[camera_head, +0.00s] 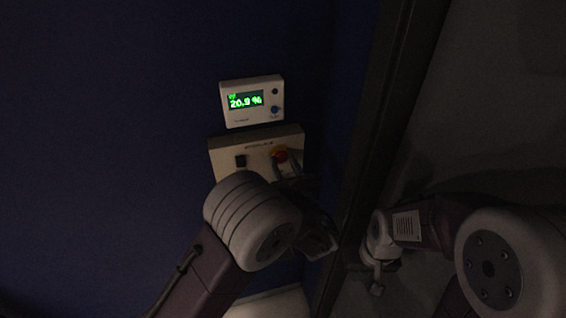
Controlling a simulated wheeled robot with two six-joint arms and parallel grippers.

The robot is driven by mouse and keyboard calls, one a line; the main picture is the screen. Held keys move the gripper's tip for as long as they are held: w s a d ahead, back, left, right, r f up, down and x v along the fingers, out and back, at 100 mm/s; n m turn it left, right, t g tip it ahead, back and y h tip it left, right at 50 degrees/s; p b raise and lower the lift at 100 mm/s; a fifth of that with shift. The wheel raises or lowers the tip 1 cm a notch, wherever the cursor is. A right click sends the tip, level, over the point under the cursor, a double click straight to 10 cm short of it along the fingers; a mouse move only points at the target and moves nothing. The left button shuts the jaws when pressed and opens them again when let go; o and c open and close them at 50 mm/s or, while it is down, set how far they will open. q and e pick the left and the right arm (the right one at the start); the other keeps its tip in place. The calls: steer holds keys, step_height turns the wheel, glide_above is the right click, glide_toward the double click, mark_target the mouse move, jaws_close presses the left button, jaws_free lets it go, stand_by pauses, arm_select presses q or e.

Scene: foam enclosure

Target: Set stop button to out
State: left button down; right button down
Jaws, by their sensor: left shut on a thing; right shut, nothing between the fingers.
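The stop button (279,156) is a reddish-orange knob with some yellow around it, at the right of a pale control box (225,149) on the dark blue wall. My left gripper (284,169) is at the button, its fingers shut on it from below. My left wrist hides the lower part of the box and some of the fingers. I cannot tell whether the button is in or out. My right gripper (375,286) is shut and empty, low and right of the box, away from the button.
A black switch (241,161) sits on the box left of the button. A white display unit (251,101) reading 20.9 % hangs just above. A dark upright frame post (378,125) stands right of the box. The blue wall at left is clear.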

arm_select(q)
steer(key=shift+s+d+f, duration=0.15)
steer(key=shift+s+d, duration=0.05)
steer(key=shift+s, duration=0.25)
steer(key=shift+s+b, duration=0.2)
steer(key=shift+b, duration=0.1)
steer(key=c, duration=1)
jaws_free()
steer(key=shift+c, duration=0.2)
steer(key=shift+o, duration=0.7)
steer(key=shift+s, duration=0.15)
steer(key=shift+s+d, duration=0.25)
steer(key=shift+s, duration=0.05)
steer(key=b+v, duration=0.2)
steer(key=v, duration=0.6)
steer(key=shift+s, duration=0.2)
